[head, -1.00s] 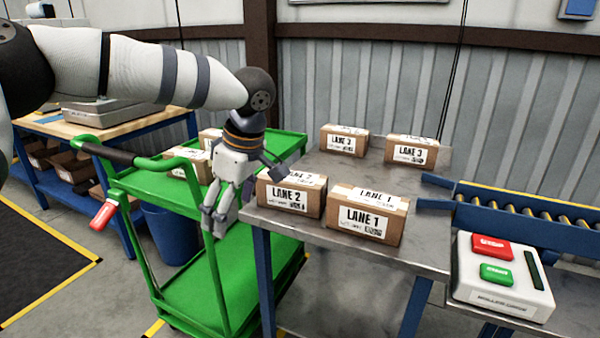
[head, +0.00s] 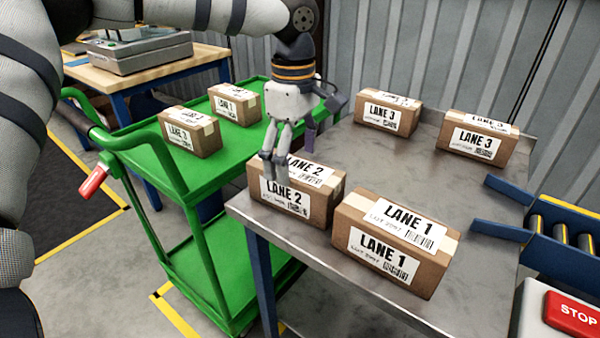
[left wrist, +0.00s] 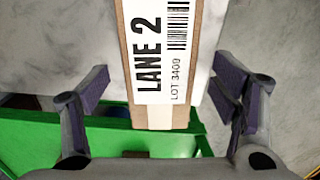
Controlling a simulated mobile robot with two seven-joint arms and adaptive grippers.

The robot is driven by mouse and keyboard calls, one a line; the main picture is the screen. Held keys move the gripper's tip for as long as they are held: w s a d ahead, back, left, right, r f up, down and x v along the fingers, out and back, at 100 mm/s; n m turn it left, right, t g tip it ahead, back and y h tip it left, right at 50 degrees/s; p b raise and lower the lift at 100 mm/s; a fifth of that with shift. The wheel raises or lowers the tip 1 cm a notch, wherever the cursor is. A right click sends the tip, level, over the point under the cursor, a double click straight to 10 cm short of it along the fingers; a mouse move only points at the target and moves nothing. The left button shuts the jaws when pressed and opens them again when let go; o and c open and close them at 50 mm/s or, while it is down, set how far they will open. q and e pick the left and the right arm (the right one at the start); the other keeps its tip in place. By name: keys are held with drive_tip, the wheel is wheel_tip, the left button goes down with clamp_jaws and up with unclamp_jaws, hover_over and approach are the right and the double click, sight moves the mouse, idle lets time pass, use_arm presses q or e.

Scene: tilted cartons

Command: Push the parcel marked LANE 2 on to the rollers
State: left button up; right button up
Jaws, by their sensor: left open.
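The parcel marked LANE 2 (head: 318,207) is a brown carton with white labels on its top and front. It sits at the left edge of the metal table (head: 345,165), close to the LANE 1 parcel. My left gripper (head: 287,165) is open and points down at the left part of the parcel, partly covering it. In the left wrist view the LANE 2 parcel (left wrist: 160,60) lies between the spread fingers of my left gripper (left wrist: 163,75). I cannot tell whether they touch it. The rollers (head: 562,236) are at the right, beyond blue guide rails. My right gripper is not in view.
The LANE 1 parcel (head: 393,245) stands right of LANE 2, toward the rollers. Two LANE 3 parcels (head: 388,112) (head: 478,139) stand at the back. A green cart (head: 150,160) with two cartons is at the left. A STOP button (head: 572,315) is at lower right. The table's middle is clear.

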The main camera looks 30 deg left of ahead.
use_arm(q)
drive_tip(key=shift+f, duration=1.15)
